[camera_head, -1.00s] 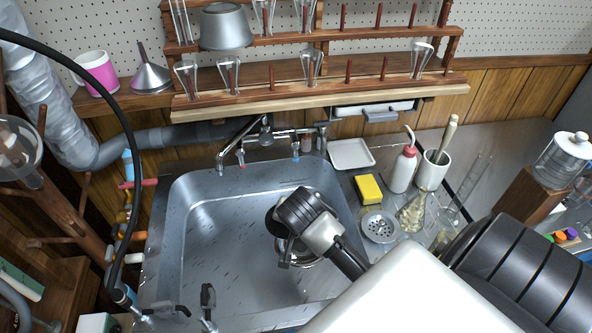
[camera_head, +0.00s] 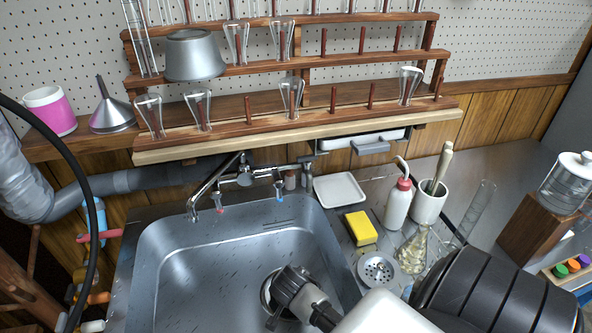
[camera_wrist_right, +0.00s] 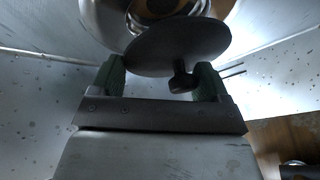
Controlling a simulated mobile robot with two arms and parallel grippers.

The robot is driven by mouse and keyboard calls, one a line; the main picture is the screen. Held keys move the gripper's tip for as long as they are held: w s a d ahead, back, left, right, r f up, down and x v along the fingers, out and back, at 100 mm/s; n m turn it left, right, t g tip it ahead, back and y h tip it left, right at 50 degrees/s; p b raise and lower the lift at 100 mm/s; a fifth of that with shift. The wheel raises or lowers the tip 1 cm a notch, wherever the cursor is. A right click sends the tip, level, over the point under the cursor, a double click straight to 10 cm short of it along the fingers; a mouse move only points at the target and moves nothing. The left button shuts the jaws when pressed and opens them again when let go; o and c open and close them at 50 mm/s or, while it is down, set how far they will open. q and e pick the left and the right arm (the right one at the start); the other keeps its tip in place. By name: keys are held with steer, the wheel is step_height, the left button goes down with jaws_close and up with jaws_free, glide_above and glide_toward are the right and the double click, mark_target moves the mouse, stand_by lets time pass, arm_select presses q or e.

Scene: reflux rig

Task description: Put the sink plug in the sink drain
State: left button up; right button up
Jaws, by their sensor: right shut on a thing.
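My right gripper (camera_wrist_right: 162,82) is shut on the sink plug (camera_wrist_right: 178,48), a dark round disc with a small knob. The disc is tilted between the green fingertips, with the knob near the right finger. The sink drain (camera_wrist_right: 170,8), a shiny metal ring around a dark opening, shows just beyond the plug, which overlaps its near edge in this view. Whether they touch is unclear. In the head view my right gripper (camera_head: 276,314) is low in the sink (camera_head: 195,285), over the drain area; there it hides most of the plug and drain. My left gripper is out of view.
A yellow sponge (camera_head: 361,228), a round metal strainer (camera_head: 377,269), a white bottle (camera_head: 398,208) and glass flasks stand right of the sink. A faucet (camera_head: 215,185) is at its back. A rack of glassware (camera_head: 290,115) is above. The left part of the basin is clear.

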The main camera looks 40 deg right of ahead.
step_height(320, 180, down, 2)
steer(key=shift+f, duration=0.15)
steer(key=shift+f, duration=0.1)
